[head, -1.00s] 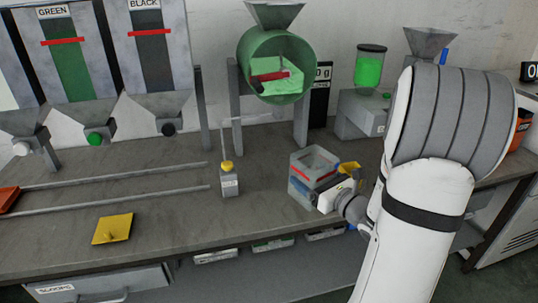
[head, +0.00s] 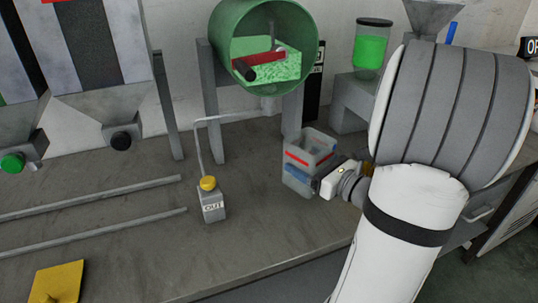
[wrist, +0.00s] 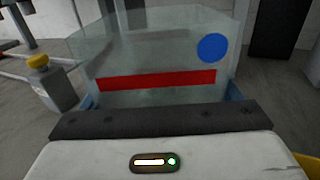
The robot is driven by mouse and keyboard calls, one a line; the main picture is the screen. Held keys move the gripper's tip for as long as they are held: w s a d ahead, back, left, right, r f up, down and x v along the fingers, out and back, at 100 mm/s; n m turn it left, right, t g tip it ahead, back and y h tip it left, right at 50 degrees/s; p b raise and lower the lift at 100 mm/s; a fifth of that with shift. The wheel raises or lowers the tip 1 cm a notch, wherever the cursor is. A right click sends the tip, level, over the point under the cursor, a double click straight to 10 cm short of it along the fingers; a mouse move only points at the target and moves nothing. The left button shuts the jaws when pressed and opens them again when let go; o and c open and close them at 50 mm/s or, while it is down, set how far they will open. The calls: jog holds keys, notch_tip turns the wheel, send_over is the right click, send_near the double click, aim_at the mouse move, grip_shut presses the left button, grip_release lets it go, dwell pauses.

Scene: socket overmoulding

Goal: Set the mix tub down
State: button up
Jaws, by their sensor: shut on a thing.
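The mix tub (head: 309,148) is a clear, open-topped box with a red stripe and a blue patch. It looks empty and roughly upright in the head view, below and right of the green mixer drum (head: 225,45). My gripper (head: 314,180) is shut on the tub from its near right side. In the wrist view the tub (wrist: 150,55) fills the middle, with its red stripe and a blue disc facing me, and my gripper (wrist: 162,118) is close against it. The tub's underside is hidden, so I cannot tell whether it touches the bench.
The grey bench (head: 120,220) has free room in front of the tub. A small block marked OUT with a yellow knob (head: 208,183) stands left of it. The drum's legs (head: 292,108) are close behind. A container of green material (head: 371,45) stands at the back right.

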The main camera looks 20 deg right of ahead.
jog(key=shift+w+a+f+b, duration=0.3)
jog(key=shift+w+a+f, duration=0.45)
jog(key=shift+w, duration=1.2)
jog(key=shift+w+a+f+b, duration=0.4)
jog(key=shift+w+a, duration=0.5)
jog(key=shift+w, duration=1)
jog(key=shift+w+a+f+b, duration=0.25)
jog(key=shift+w+a+f, duration=0.5)
jog(key=shift+w, duration=1.2)
jog(key=shift+a+r, duration=0.1)
jog(key=shift+f, duration=0.2)
jog(key=o, duration=1)
jog(key=shift+r, duration=0.1)
jog(key=shift+c, duration=0.2)
jog(key=shift+r, duration=0.1)
